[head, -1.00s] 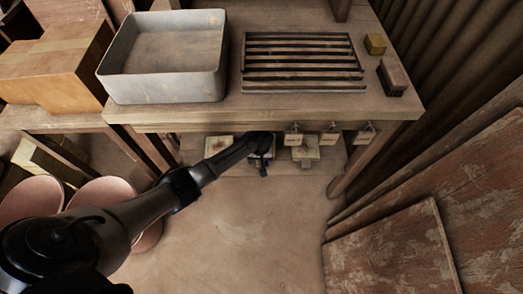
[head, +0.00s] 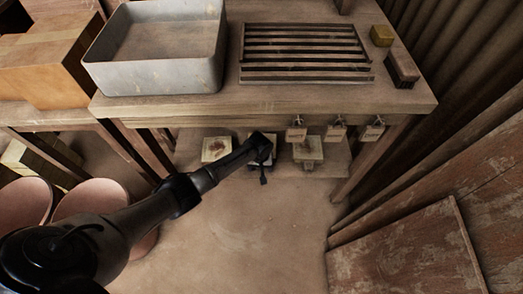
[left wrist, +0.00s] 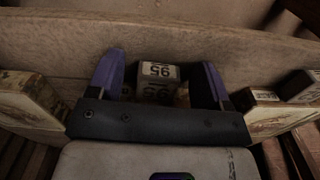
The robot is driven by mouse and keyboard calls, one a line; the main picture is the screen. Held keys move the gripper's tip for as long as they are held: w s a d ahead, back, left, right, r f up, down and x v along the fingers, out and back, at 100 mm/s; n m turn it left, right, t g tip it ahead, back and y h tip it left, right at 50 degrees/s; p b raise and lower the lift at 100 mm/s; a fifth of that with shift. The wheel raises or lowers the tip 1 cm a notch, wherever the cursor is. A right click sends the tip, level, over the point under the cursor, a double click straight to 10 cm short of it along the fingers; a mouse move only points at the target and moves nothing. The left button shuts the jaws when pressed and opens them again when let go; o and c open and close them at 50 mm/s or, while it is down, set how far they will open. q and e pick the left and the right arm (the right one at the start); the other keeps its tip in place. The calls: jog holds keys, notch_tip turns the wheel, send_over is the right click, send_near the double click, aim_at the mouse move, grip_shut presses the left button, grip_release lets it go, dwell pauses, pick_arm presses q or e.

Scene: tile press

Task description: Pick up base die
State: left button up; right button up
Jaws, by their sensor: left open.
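Several dies stand on the low shelf under the bench: one at the left (head: 216,148), one at the right (head: 308,152), and a middle one mostly hidden by my gripper in the head view. I cannot tell by a name which is the base die. My left gripper (head: 262,158) reaches under the bench at the middle die. In the left wrist view my left gripper (left wrist: 162,72) is open, its two purple fingers on either side of a small block marked 95 (left wrist: 158,71). I cannot tell whether they touch it. My right gripper is not in view.
The bench (head: 270,102) overhangs the shelf, with tags (head: 336,130) hanging from its front edge. A grey tray (head: 150,82) and a slatted rack (head: 305,76) stand on top. Other blocks flank the fingers at left (left wrist: 30,98) and right (left wrist: 270,112). The floor in front is clear.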

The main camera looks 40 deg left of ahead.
pick_arm(q)
jog(key=shift+r, duration=0.1)
grip_shut()
dwell(0.6)
